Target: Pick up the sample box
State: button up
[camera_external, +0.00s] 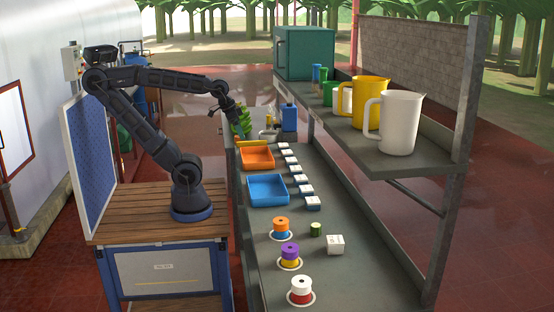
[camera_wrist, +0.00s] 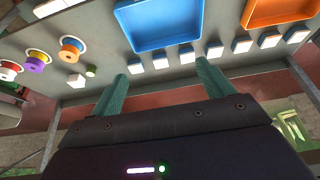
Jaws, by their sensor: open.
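A white box with dark markings (camera_external: 336,245) stands on the lower grey shelf beside the spools; it also shows at the left in the wrist view (camera_wrist: 76,81). Several smaller white boxes with blue lower parts (camera_external: 312,203) stand in a row along the trays. They also show in the wrist view (camera_wrist: 187,55). I cannot tell which is the sample box. My gripper (camera_wrist: 161,72) is open, its two teal fingers apart, with nothing held between them. In the external view my gripper (camera_external: 231,108) is above the far end of the shelf, near green leaves.
A blue tray (camera_external: 268,204) and an orange tray (camera_external: 257,168) lie beside the row. Spools (camera_external: 281,229) and a green cylinder (camera_external: 316,229) stand nearer. A blue canister (camera_external: 289,118) is at the far end. The upper shelf (camera_external: 410,168) holds pitchers and overhangs the right side.

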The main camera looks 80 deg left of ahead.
jog(key=w+d+n+g+h, duration=0.1)
jog(key=w+d+n+h, duration=0.15)
jog(key=w+d, duration=0.65)
jog(key=n+g+y, duration=0.2)
jog(key=n+g, duration=0.2)
jog(key=n, duration=1)
send_over(335, 239)
jog(key=shift+m, duration=0.25)
jog(key=f, duration=2.2)
jog(key=shift+s+a+f, duration=0.1)
jog(key=shift+s+f, duration=0.05)
jog(key=shift+s, duration=0.2)
jog(key=shift+w+f+y, duration=0.25)
jog(key=shift+w+f, duration=0.2)
jog(key=shift+f, duration=2.45)
jog(key=shift+c, duration=0.4)
